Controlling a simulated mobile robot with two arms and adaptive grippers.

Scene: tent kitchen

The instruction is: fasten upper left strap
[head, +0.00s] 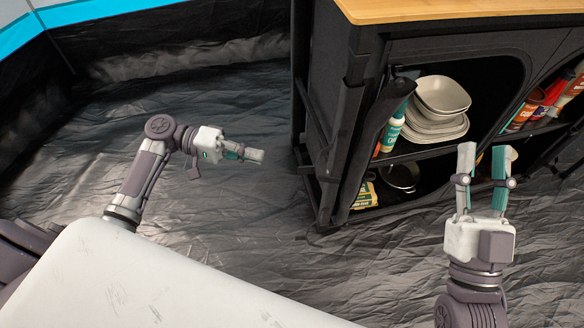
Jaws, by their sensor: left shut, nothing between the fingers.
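The black fabric cabinet (330,110) stands at the right with its front compartments open. A dark flap of fabric (393,108) hangs at the left edge of the left opening, partly in front of a bottle. A small strap piece seems to show at the upper left corner of that opening, but it is too small and dark to tell whether it is fastened. My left gripper (256,155) is shut and empty, left of the cabinet and apart from it. My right gripper (483,152) is open and empty in front of the cabinet's openings.
Stacked dishes (438,108) and a green and white bottle (393,130) stand on the upper shelf. A dark pan (401,177) and a yellow packet (364,194) are below. The wooden top (440,8) overhangs the front. The dark floor (250,215) left of the cabinet is clear.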

